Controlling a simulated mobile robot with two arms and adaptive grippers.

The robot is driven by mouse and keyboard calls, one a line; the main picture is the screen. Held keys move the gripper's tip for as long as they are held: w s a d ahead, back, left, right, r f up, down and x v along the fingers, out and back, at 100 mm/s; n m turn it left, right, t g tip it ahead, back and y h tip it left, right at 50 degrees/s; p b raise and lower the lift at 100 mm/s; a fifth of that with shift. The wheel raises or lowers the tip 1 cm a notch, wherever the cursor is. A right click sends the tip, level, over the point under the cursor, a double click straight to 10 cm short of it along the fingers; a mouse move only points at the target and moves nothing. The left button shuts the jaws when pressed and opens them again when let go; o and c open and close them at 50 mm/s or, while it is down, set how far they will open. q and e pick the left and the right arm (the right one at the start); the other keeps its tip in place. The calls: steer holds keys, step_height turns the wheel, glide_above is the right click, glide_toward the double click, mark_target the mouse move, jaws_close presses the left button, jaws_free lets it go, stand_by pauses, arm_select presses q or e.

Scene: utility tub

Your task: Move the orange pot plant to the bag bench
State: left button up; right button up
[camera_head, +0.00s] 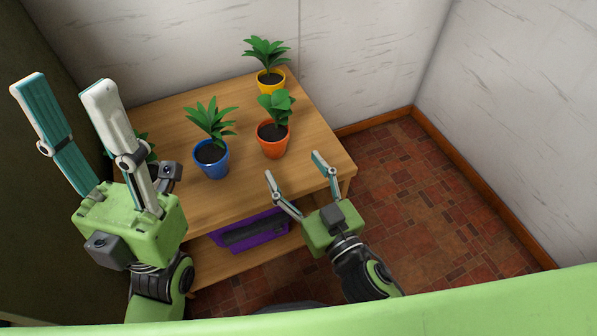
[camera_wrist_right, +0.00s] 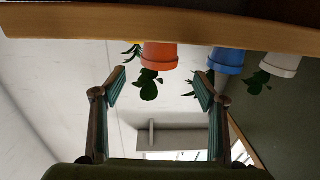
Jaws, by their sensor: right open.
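The orange pot plant (camera_head: 272,138) stands upright on the wooden table, to the right of the blue pot plant and in front of the yellow one. My right gripper (camera_head: 293,165) is open and empty at the table's front right edge, a little short of the orange pot. In the right wrist view, which looks upside down, the orange pot (camera_wrist_right: 160,57) shows beyond and between the open fingers (camera_wrist_right: 160,82). My left gripper (camera_head: 62,85) is open and empty, raised at the left. I cannot make out a bag bench.
A blue pot plant (camera_head: 211,160) and a yellow pot plant (camera_head: 270,80) share the wooden table (camera_head: 175,115). A white pot (camera_wrist_right: 281,65) shows in the wrist view. A purple object (camera_head: 245,232) lies on the lower shelf. Tiled floor (camera_head: 430,200) is clear at right, bounded by walls.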

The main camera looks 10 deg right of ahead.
steer(key=shift+s+d, duration=0.2)
steer(key=shift+s, duration=0.25)
